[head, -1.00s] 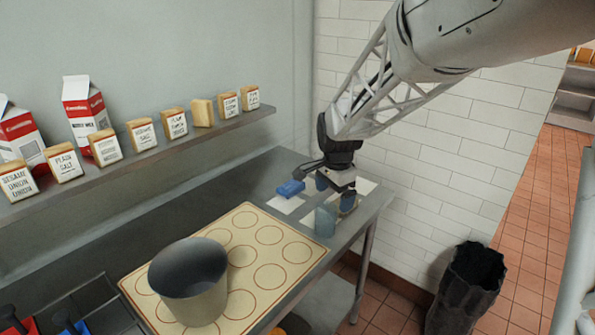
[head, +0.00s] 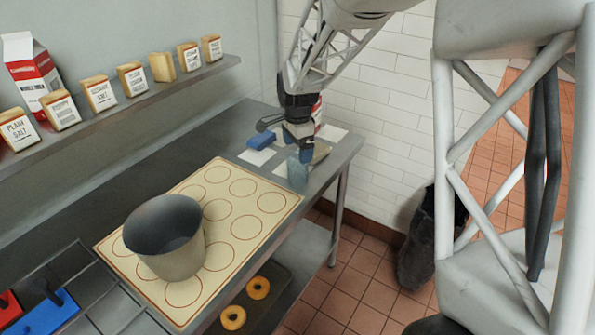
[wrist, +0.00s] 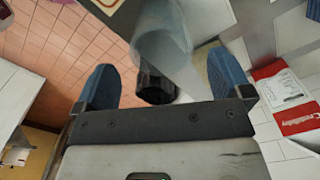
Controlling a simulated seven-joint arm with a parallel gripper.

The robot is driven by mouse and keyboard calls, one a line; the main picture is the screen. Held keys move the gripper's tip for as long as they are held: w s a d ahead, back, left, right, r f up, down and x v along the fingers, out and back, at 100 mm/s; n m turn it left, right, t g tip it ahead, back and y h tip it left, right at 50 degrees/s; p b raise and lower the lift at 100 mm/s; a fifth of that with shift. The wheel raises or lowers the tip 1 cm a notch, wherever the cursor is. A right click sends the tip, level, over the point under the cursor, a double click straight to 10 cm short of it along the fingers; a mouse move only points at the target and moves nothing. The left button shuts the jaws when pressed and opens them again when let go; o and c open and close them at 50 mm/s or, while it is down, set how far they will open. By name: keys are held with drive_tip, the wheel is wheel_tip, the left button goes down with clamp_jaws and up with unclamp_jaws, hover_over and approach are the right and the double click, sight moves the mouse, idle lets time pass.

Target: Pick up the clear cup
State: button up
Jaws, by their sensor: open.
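The clear cup (head: 298,172) is a bluish see-through cup standing on the far end of the steel counter, near its front edge. In the wrist view the cup (wrist: 162,32) shows at top centre, in front of and between the fingers. My gripper (head: 300,146) is just above and behind the cup in the head view, and hides part of its top. In the wrist view my gripper (wrist: 166,84) has its two blue fingers spread wide. Whether a finger touches the cup is unclear.
A red-and-white carton (wrist: 288,96) is close to the right finger. A large bucket (head: 166,238) stands on the circle-marked mat (head: 278,196). A shelf (head: 150,94) holds labelled blocks.

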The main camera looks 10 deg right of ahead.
sight(298, 164)
drive_tip(key=shift+f, duration=0.7)
drive_tip(key=shift+f, duration=0.1)
drive_tip(key=shift+f, duration=2.5)
drive_tip(key=c, duration=1.2)
drive_tip(key=shift+o, duration=0.2)
drive_tip(key=shift+r, duration=0.2)
